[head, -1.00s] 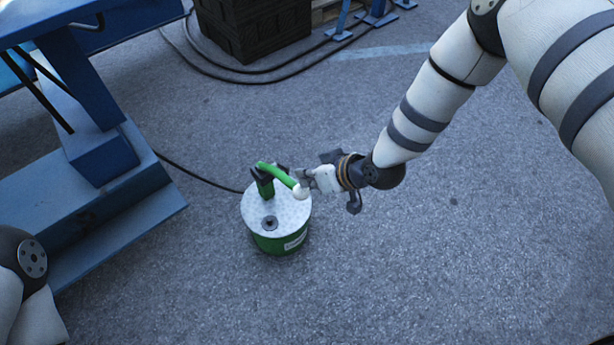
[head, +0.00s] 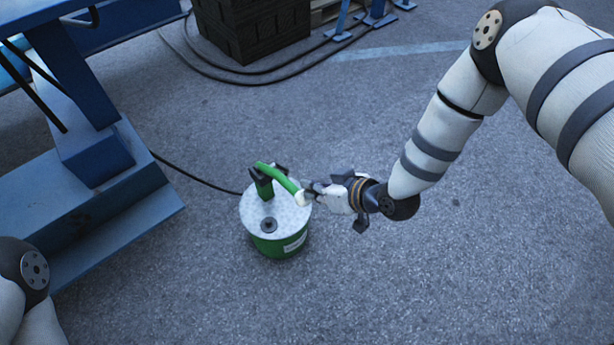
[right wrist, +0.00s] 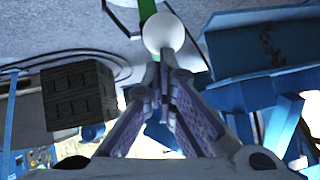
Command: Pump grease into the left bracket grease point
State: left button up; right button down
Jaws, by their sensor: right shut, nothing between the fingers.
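A grease pump stands upright on the ground, a green drum (head: 270,246) with a pale round lid (head: 283,212). A green lever (head: 279,178) slopes from its dark post to a white knob (head: 303,199) at the right. The knob also shows in the right wrist view (right wrist: 164,32). My right gripper (head: 313,190) is at the knob end of the lever. Its fingers (right wrist: 164,68) are closed together just below the knob in the wrist view, with nothing between them; I cannot tell whether they touch it. The left bracket grease point cannot be made out. My left gripper is out of view.
A blue steel frame (head: 95,225) fills the left side. A dark hose (head: 195,176) runs along the ground from it to the pump. A stack of dark crates (head: 250,30), cables and blue stands (head: 375,18) are at the back. The ground right of the pump is clear.

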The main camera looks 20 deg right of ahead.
pick_arm(q)
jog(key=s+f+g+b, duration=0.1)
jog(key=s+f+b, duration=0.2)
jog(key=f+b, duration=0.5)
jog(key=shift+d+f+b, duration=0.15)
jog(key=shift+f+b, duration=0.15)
jog(key=shift+b, duration=0.7)
pick_arm(e)
notch_tip(320, 180, down, 13)
jog(key=s+t+y, duration=0.1)
jog(key=s+t, duration=0.1)
jog(key=t, duration=0.1)
jog(key=shift+s+d+f+t+y, duration=0.15)
jog(key=shift+s+d+t+y, duration=0.15)
jog(key=shift+d+t, duration=0.1)
jog(key=shift+w, duration=0.1)
